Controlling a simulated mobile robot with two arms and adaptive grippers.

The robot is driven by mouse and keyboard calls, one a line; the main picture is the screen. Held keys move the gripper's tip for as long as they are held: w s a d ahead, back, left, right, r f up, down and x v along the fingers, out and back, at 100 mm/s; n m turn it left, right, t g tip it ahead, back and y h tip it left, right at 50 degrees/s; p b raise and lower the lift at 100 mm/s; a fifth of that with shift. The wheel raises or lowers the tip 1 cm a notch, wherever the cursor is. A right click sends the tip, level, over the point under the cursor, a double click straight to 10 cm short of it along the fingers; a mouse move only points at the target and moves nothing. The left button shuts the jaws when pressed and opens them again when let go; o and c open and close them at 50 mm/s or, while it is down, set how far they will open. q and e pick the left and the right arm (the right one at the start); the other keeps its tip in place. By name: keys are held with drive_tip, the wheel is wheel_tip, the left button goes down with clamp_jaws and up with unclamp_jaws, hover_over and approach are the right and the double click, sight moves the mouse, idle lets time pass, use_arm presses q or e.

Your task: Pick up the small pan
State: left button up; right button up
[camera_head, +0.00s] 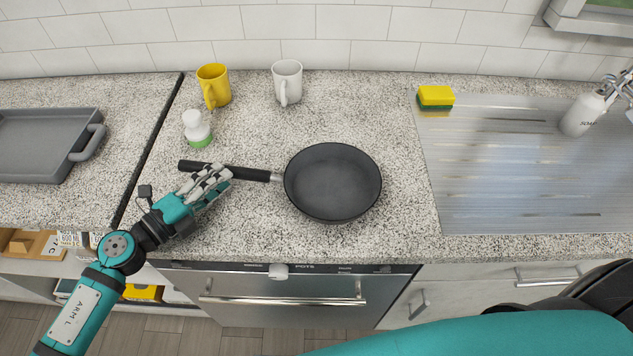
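The small pan (332,182) is dark and round and appears to rest flat on the speckled counter, in the middle of the head view. Its long black handle (250,173) points left. My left gripper (216,174) is at the outer part of the handle, and its grey fingers cover a stretch of it. Handle shows on both sides of the fingers. I cannot tell whether the fingers are closed on it or only over it. My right gripper is not in view; only part of my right arm shows at the lower right.
A white bottle with a green base (197,129) stands just behind the handle. A yellow mug (214,86) and a white mug (287,82) stand farther back. A sponge (435,97) and soap bottle (583,113) are right. A grey tray (45,143) is left.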

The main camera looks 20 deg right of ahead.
sight(236, 172)
use_arm(q)
drive_tip(key=p+x, duration=0.1)
drive_tip(key=x, duration=0.4)
drive_tip(key=shift+s, duration=0.2)
drive_tip(key=shift+f, duration=0.1)
clamp_jaws()
